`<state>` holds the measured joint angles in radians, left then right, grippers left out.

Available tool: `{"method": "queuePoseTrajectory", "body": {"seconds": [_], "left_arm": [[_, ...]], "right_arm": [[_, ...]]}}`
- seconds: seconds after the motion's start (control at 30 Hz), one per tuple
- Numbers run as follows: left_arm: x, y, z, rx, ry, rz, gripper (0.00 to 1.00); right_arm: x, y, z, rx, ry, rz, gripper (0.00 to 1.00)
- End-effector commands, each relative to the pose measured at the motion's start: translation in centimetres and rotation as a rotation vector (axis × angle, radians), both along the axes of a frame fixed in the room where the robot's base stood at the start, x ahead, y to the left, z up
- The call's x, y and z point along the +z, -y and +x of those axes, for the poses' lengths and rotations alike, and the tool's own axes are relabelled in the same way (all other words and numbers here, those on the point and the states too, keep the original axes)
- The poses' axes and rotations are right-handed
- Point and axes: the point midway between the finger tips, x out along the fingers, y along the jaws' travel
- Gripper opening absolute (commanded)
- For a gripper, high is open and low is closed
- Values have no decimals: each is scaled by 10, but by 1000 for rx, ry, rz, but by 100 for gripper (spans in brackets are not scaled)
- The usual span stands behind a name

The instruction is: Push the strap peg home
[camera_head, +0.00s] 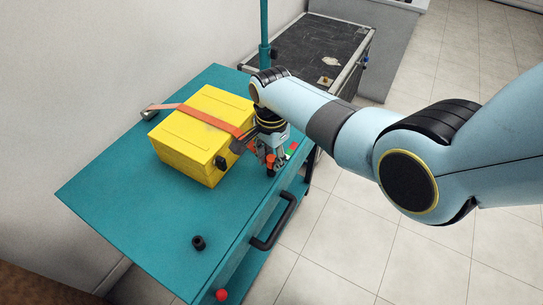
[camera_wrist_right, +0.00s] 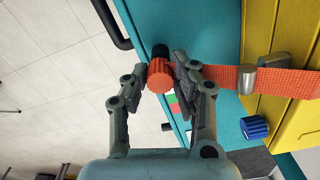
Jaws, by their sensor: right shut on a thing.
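The strap peg (camera_wrist_right: 160,75) is an orange knob with a black part at its far end. My right gripper (camera_wrist_right: 161,78) is shut on it from both sides in the wrist view. In the head view the gripper (camera_head: 267,158) is at the right edge of the teal tabletop, with the orange peg (camera_head: 270,161) low between its fingers. The orange strap (camera_head: 205,113) crosses the yellow box (camera_head: 192,150) towards the gripper. In the wrist view the strap (camera_wrist_right: 290,82) passes a metal buckle (camera_wrist_right: 247,80) and reaches the peg. The peg's seat is hidden. My left gripper is out of view.
A teal table (camera_head: 130,205) carries the box. A red knob (camera_head: 221,295) is lower down. A blue knob (camera_wrist_right: 254,127) is beside the box. A teal post (camera_head: 264,35) rises behind.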

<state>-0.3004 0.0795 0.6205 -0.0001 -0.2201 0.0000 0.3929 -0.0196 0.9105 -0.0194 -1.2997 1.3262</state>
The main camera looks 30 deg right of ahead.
Motion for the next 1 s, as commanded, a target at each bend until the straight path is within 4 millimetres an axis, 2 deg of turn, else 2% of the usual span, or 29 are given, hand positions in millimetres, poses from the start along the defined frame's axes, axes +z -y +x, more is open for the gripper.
{"method": "queuePoseTrajectory", "body": {"seconds": [0.4, 0.43, 0.6, 0.87, 1.0], "left_arm": [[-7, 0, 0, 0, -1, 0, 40], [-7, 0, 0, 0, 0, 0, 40], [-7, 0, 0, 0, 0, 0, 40], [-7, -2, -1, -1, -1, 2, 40], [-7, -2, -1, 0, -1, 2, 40]], "right_arm": [[-9, 0, 0, 0, 1, 0, 0], [-9, 0, 0, 0, 1, 0, 29], [-9, 0, 0, 0, 1, 0, 52], [-9, 0, 0, 0, 0, 0, 53], [-2, 0, 1, 0, 3, 0, 53]]}}
